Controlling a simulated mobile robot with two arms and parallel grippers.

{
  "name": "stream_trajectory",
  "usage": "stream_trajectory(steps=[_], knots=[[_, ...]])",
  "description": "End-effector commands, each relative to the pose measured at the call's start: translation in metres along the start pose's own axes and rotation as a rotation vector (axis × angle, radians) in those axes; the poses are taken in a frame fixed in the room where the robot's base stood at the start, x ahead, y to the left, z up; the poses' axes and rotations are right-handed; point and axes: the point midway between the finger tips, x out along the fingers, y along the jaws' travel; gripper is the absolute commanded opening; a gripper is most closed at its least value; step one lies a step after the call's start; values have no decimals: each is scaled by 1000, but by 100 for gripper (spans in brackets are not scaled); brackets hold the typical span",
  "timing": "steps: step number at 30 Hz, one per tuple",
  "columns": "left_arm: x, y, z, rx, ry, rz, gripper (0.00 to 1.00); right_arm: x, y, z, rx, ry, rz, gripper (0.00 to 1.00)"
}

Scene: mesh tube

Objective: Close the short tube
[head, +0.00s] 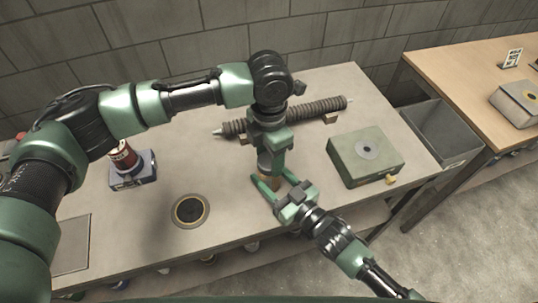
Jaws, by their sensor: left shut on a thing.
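My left gripper (268,160) points straight down over the middle of the bench and is shut on a short upright piece. Only the brownish lower part (269,183) of this short tube shows clearly; the fingers hide much of the rest. My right gripper (272,182) reaches in from the lower right, with its fingers spread on either side of the tube's lower end. They look open; I cannot tell whether they touch it. A long ribbed tube (315,109) lies on the bench behind the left gripper.
A green box with a round grey disc (355,165) stands at right. A dark round opening with a tan rim (205,213) is at front left. A red can (122,155) stands on a blue-grey block (134,179). A grey bin (437,124) sits between the bench and a wooden table (455,58).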

Motion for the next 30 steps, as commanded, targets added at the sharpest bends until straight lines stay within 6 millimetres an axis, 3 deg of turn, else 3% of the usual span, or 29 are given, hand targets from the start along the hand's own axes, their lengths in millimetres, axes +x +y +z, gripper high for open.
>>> stream_trajectory(steps=[5, 6, 8, 20, 30], knots=[[0, 0, 0, -2, -1, 1, 17, 0, 0, 1, 0, -2, 0, 0], [0, 0, 0, -3, -1, 1, 59, 0, 0, 1, 0, -2, 0, 0], [-1, 0, 0, -3, -1, 1, 76, 0, 0, 1, 0, -2, 0, 0], [-5, 0, 0, -4, -2, 1, 76, 0, 0, 1, 0, -2, 0, 0], [-44, 0, 0, -3, -1, 1, 76, 0, 0, 1, 0, -2, 0, 0]])
